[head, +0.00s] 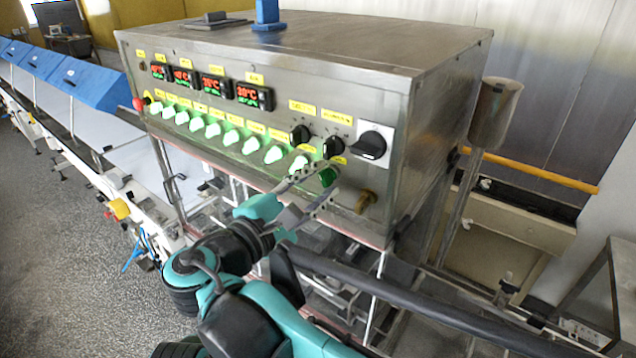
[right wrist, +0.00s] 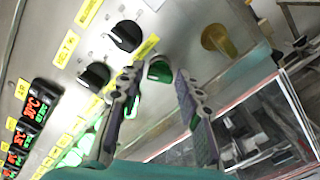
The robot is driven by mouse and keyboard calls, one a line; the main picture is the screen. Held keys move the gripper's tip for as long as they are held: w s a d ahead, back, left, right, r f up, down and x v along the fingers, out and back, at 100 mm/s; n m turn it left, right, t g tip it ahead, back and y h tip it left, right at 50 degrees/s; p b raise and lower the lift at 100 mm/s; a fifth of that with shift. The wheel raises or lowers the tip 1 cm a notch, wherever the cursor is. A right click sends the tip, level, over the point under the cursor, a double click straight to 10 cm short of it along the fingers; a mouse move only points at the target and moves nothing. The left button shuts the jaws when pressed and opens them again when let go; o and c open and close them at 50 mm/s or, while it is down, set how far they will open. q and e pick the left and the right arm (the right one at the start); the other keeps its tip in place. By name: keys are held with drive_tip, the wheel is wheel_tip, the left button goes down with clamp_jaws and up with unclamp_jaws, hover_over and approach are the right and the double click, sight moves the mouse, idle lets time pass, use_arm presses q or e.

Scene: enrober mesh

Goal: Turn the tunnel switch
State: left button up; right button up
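The control panel (head: 230,120) on the steel box carries a row of lit green switches (head: 232,137) and black rotary knobs (head: 333,147). I cannot read the labels well enough to tell which is the tunnel switch. My right gripper (head: 320,181) is at the lower right of the panel, by the dark green knob (head: 328,176) at the row's right end. In the right wrist view this green knob (right wrist: 160,70) lies between the two spread fingertips of the gripper (right wrist: 157,76), with gaps visible. The gripper is open and holds nothing. My left gripper is not in view.
A large black rotary switch (head: 371,145) on a pale plate and a brass-coloured knob (head: 366,202) sit close right of the gripper. Red and green displays (head: 212,83) are above the row. A red button (head: 138,104) is at the panel's left end.

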drive_tip(key=shift+s+a, duration=0.1)
drive_tip(key=v, duration=1.1)
drive_tip(key=shift+s+a, duration=0.2)
drive_tip(key=shift+s, duration=0.15)
